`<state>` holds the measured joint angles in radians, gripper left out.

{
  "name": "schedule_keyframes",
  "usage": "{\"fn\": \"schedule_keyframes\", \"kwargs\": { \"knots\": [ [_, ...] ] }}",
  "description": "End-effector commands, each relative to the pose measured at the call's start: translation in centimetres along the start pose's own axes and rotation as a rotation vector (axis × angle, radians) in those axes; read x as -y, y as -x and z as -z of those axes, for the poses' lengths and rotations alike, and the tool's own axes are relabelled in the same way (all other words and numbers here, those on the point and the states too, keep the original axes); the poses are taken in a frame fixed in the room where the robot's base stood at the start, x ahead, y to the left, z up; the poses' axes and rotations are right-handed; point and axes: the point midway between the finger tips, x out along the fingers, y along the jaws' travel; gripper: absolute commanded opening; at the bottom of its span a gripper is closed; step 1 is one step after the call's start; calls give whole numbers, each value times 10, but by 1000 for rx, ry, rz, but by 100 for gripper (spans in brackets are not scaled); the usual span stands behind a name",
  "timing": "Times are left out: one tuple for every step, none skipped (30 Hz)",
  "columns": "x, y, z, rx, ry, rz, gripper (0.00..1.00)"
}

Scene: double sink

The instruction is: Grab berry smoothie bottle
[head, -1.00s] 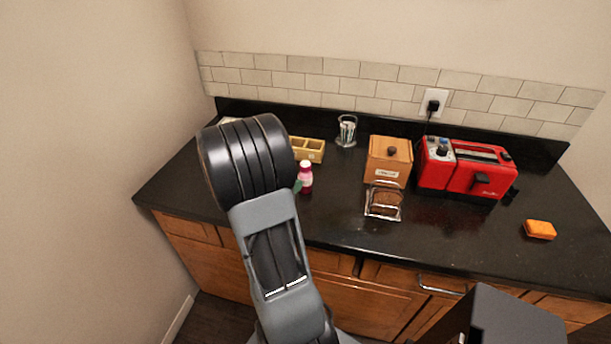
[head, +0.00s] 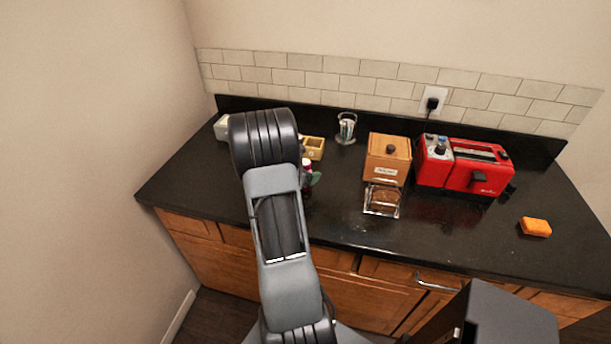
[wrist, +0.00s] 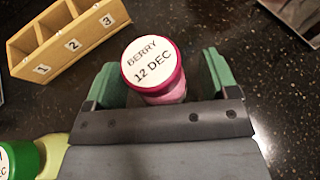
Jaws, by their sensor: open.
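The berry smoothie bottle (wrist: 153,66) stands upright on the black counter, with a white lid label reading "BERRY 12 DEC" and a pink rim. In the wrist view it is between the two green fingers of my open gripper (wrist: 162,78), with a gap at least on the right side. In the head view the bottle (head: 307,166) is mostly hidden behind my arm, and a green fingertip of my gripper (head: 314,178) shows beside it.
A numbered wooden box (wrist: 65,40) is close at upper left, and a green-capped bottle (wrist: 22,158) at lower left. A wooden canister (head: 388,160), a wire-framed holder (head: 382,200), a red toaster (head: 462,167) and an orange sponge (head: 535,227) stand to the right.

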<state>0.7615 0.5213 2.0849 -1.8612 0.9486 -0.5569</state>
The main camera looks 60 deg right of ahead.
Motion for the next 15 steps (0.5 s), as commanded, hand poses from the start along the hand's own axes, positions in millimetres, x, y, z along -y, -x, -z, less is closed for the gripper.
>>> {"fn": "schedule_keyframes", "kwargs": {
  "knots": [
    [0, 0, 0, 0, 0, 0, 80],
    [0, 0, 0, 0, 0, 0, 80],
    [0, 0, 0, 0, 0, 0, 80],
    [0, 0, 0, 0, 0, 0, 80],
    [0, 0, 0, 0, 0, 0, 80],
    [0, 0, 0, 0, 0, 0, 78],
    [0, 0, 0, 0, 0, 0, 75],
    [0, 0, 0, 0, 0, 0, 72],
    [0, 0, 0, 0, 0, 0, 68],
    [0, 0, 0, 0, 0, 0, 65],
    [0, 0, 0, 0, 0, 0, 63],
    [0, 0, 0, 0, 0, 0, 59],
    [0, 0, 0, 0, 0, 0, 56],
    [0, 0, 0, 0, 0, 0, 53],
    [0, 0, 0, 0, 0, 0, 49]
  ]
}}
